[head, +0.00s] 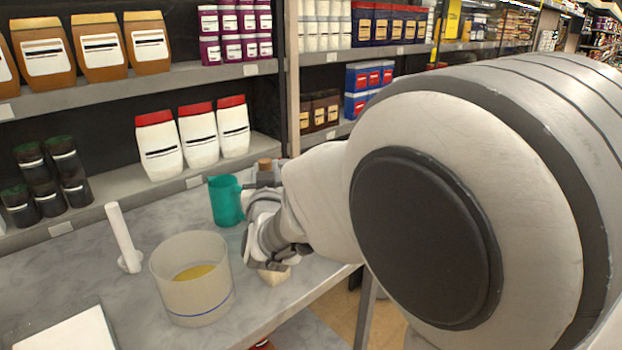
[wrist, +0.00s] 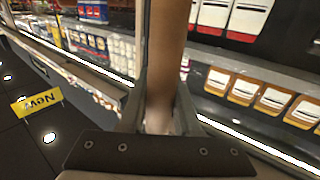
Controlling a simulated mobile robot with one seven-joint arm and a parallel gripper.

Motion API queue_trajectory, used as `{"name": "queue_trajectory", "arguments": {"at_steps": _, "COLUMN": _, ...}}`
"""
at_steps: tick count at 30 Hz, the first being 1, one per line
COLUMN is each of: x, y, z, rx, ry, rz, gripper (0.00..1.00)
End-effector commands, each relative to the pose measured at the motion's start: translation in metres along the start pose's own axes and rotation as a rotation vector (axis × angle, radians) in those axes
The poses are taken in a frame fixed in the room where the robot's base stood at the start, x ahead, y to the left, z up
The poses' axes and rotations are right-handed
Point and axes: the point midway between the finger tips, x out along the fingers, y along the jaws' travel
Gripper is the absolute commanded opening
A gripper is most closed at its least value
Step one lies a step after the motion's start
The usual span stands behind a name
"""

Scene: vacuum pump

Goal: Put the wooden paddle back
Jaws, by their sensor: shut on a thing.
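The wooden paddle (wrist: 166,55) shows in the wrist view as a brown shaft. It stands between the two fingers of my gripper (wrist: 160,112), which is shut on it. In the head view my gripper (head: 270,262) is partly hidden by my arm, over the right part of the counter. A small pale wooden piece (head: 276,276) shows just below it and may be part of the paddle. A translucent pot (head: 192,292) with yellow contents stands left of my gripper.
A white upright rod on a small base (head: 121,235) stands behind and left of the pot. A white flat board (head: 68,332) lies at front left. Stocked shelves (head: 190,80) rise behind the counter (head: 105,285), whose right edge is near my gripper.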

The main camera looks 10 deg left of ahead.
Motion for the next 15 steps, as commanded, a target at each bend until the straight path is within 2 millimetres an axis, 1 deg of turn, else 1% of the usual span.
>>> {"name": "queue_trajectory", "arguments": {"at_steps": 7, "x": 0.000, "y": 0.000, "z": 0.033, "rx": -0.002, "ry": -0.003, "rz": -0.001, "gripper": 0.00}}
{"name": "queue_trajectory", "arguments": {"at_steps": 9, "x": 0.000, "y": 0.000, "z": 0.037, "rx": -0.001, "ry": -0.001, "rz": -0.001, "gripper": 0.00}}
{"name": "queue_trajectory", "arguments": {"at_steps": 15, "x": 0.000, "y": 0.000, "z": 0.036, "rx": 0.000, "ry": 0.000, "rz": -0.001, "gripper": 0.00}}
